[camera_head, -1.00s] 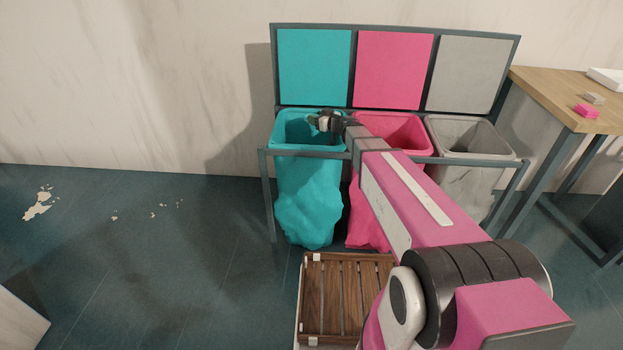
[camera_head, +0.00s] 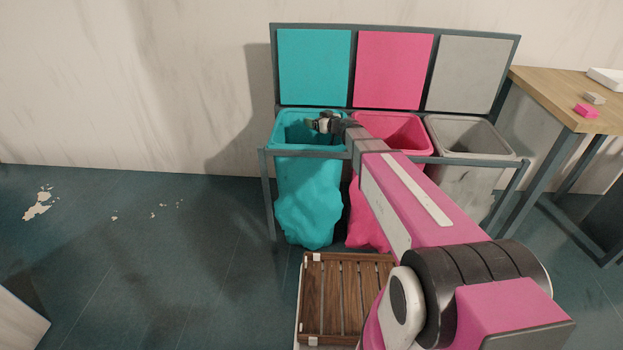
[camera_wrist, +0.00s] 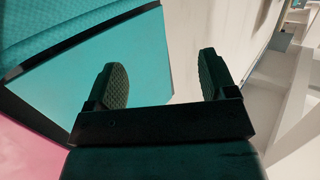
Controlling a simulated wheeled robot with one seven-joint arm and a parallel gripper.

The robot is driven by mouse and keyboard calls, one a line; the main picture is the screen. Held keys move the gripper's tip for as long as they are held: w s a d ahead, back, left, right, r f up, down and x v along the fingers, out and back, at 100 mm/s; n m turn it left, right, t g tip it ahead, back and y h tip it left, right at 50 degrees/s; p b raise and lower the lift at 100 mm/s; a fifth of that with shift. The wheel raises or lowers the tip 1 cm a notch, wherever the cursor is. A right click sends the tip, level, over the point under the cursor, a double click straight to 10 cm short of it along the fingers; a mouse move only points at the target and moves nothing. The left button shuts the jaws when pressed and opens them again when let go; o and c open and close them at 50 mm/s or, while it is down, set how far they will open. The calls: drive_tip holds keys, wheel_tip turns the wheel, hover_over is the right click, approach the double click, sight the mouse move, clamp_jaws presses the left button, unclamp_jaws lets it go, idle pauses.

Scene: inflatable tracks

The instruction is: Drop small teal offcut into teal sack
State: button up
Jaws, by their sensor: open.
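The teal sack (camera_head: 308,205) hangs open-mouthed at the left of a grey rack, under a teal panel (camera_head: 314,68). My gripper (camera_head: 316,125) is over the sack's mouth. In the wrist view my gripper (camera_wrist: 163,72) has its two fingers wide apart with nothing between them. A teal panel (camera_wrist: 125,75) and a teal textured surface (camera_wrist: 70,22) show behind the fingers there. I see no small teal offcut in either view; the inside of the sack is mostly hidden.
A pink sack (camera_head: 367,225) and a grey sack (camera_head: 465,185) hang to the right, partly behind my arm. A wooden table (camera_head: 560,95) at right holds a pink block (camera_head: 586,111) and a grey block (camera_head: 594,98). A slatted wooden crate (camera_head: 335,300) stands in front.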

drive_tip(key=s+a+r, duration=0.8)
drive_tip(key=r, duration=0.2)
drive_tip(key=shift+s+r, duration=0.25)
